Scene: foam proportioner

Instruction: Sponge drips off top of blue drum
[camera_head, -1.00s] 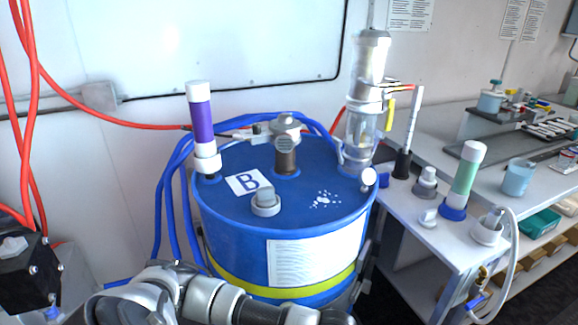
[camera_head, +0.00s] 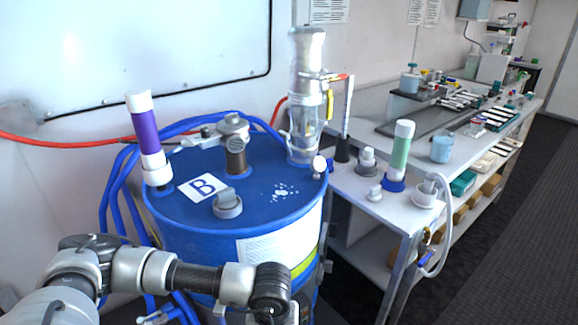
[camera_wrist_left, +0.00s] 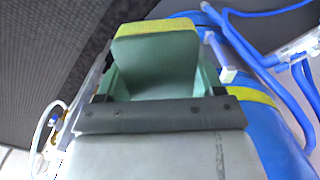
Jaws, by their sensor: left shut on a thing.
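The blue drum (camera_head: 215,225) stands upright in the head view, with a "B" label on its top. White drips (camera_head: 284,191) lie on the right part of the drum top. My left arm crosses low in front of the drum; its gripper is hidden below the head view's edge. In the left wrist view, my left gripper (camera_wrist_left: 155,72) is shut on a sponge (camera_wrist_left: 156,28), whose yellow end shows at the tips. The drum's blue side (camera_wrist_left: 258,125) and yellow band are close by on the right. My right gripper is not in view.
On the drum top are a grey cap (camera_head: 227,205), a purple tube (camera_head: 144,130), a central fitting (camera_head: 235,150) and a clear pump (camera_head: 306,100). Blue hoses loop behind. A bench (camera_head: 400,205) with a green tube (camera_head: 401,148) and a blue cup (camera_head: 442,147) stands right.

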